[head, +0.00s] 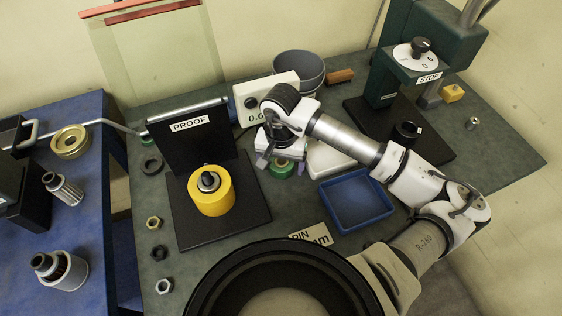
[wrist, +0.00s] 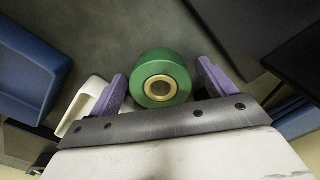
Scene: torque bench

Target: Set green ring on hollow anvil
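The green ring (head: 283,169) sits on the bench beneath my gripper (head: 281,157), mostly covered by it in the head view. In the wrist view the green ring (wrist: 143,64) has a pale, brass-like inner sleeve around a dark hole. It lies between the two purple fingers of my gripper (wrist: 160,72), which are apart with narrow gaps on both sides. A black, cup-like cylinder (head: 406,133) stands on the black base of the press at right. It looks like the hollow anvil, and my arm passes just in front of it.
A blue tray (head: 334,218) and a white tray (head: 326,160) lie right of the gripper. The PROOF stand (head: 182,225) with a yellow cylinder (head: 211,196) is at left. A gauge box (head: 254,97) and grey bowl (head: 301,66) stand behind. The press (head: 428,60) rises at back right.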

